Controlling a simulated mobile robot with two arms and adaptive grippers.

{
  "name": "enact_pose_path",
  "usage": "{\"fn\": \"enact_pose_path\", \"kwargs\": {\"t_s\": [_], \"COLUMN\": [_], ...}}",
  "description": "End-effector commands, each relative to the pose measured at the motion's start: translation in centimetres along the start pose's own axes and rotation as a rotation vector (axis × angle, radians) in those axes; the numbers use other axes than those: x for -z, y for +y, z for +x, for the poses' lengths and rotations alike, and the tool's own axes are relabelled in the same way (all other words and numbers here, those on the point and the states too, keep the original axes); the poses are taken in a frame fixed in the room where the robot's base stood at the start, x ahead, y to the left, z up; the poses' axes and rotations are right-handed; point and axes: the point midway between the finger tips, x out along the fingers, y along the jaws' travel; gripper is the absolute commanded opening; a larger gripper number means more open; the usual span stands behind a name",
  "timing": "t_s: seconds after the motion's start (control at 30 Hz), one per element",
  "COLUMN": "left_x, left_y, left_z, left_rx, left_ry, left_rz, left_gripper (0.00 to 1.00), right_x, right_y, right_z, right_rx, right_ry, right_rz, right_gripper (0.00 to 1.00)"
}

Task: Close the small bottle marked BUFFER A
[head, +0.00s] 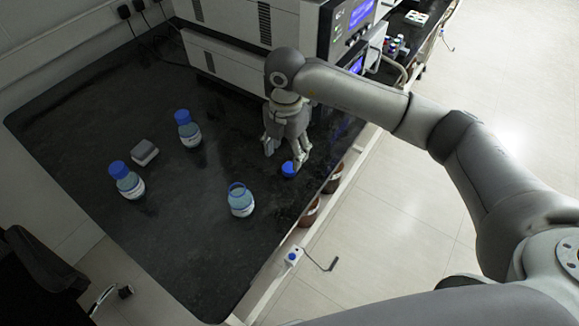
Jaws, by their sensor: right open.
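An uncapped bottle (241,203) with a blue rim and a white label stands upright on the dark bench. A loose blue cap (288,169) lies on the bench to the right of and behind it. My right gripper (285,155) points down with its fingers spread, one on each side near the cap; I cannot tell if they touch it. Two more bottles have blue caps on: one at the back (188,130) and one at the left (128,182). The label writing is too small to read, so I cannot tell which is BUFFER A. My left gripper is out of view.
A large instrument (270,25) stands along the back of the bench. A small grey box (145,152) sits between the capped bottles. Reddish-brown containers (310,212) are at the right bench edge. The bench front is clear.

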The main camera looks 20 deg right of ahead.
Motion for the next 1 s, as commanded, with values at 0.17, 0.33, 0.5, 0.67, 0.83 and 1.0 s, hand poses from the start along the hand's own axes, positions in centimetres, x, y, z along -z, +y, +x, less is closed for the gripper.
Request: {"fn": "enact_pose_path", "kwargs": {"t_s": [0.17, 0.33, 0.5, 0.67, 0.83, 1.0], "left_x": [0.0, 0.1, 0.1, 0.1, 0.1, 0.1], "left_y": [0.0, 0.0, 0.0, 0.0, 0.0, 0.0], "left_z": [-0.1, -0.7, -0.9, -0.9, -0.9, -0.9], "left_rx": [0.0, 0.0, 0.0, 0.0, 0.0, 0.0], "left_ry": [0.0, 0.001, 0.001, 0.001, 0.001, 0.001], "left_rz": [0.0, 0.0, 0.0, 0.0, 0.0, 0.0], "left_gripper": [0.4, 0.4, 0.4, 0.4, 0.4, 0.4], "right_x": [0.0, -0.2, -0.2, -0.2, -0.2, -0.2], "right_y": [-0.1, -0.7, -0.8, -0.7, -0.7, -0.7], "right_z": [0.2, 2.3, 4.6, 5.2, 5.2, 5.2], "right_rx": [0.002, 0.006, 0.002, 0.001, 0.001, 0.001], "right_ry": [0.0, 0.002, 0.002, 0.001, 0.0, 0.0], "right_rz": [0.001, 0.002, 0.001, 0.001, 0.0, 0.0], "right_gripper": [0.59, 0.59, 0.59, 0.59, 0.59, 0.5]}}
